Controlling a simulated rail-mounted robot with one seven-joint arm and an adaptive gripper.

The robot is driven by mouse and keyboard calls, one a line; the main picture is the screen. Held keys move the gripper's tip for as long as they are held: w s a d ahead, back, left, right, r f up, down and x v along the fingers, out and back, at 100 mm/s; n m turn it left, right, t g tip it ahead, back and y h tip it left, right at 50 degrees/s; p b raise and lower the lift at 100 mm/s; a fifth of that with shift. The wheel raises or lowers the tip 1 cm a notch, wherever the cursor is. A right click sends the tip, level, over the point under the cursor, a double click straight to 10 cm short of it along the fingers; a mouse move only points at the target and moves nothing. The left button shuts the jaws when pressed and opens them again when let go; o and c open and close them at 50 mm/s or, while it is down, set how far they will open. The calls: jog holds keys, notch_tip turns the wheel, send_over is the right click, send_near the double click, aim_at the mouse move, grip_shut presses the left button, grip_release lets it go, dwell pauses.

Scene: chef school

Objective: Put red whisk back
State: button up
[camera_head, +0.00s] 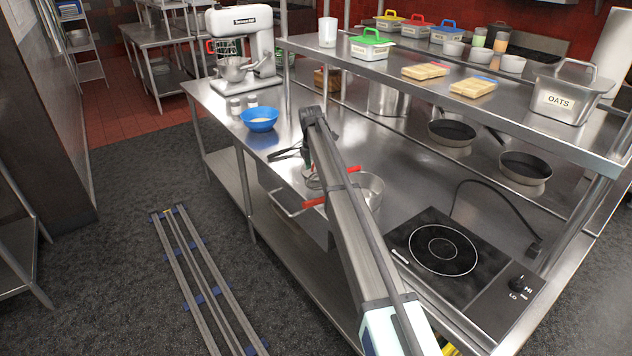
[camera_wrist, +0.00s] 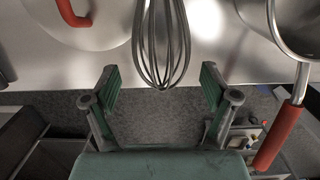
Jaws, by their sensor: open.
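A wire whisk (camera_wrist: 162,45) shows in the wrist view, its rounded end pointing toward my gripper. Its handle is outside that view, so its colour does not show there. My gripper (camera_wrist: 160,82) is open, with one green-padded finger on each side of the whisk's rounded end. The wires are not clamped; I cannot tell how far they reach between the fingers. In the head view, my gripper (camera_head: 291,155) is low over the front of the steel counter (camera_head: 225,105), and my arm hides much of that area.
A metal pot (camera_head: 369,187) with a red handle is close beside my arm; the pot (camera_wrist: 293,42) is at right in the wrist view. A lid (camera_wrist: 62,22) with a red handle is at left. A blue bowl (camera_head: 259,118), mixer (camera_head: 243,45) and hob (camera_head: 443,247) share the counter.

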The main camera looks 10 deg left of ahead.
jog(key=shift+o, duration=0.5)
jog(key=r, duration=0.2)
jog(key=r+b, duration=0.1)
jog(key=r, duration=0.4)
jog(key=shift+s+a+r, duration=0.25)
jog(key=shift+r, duration=0.15)
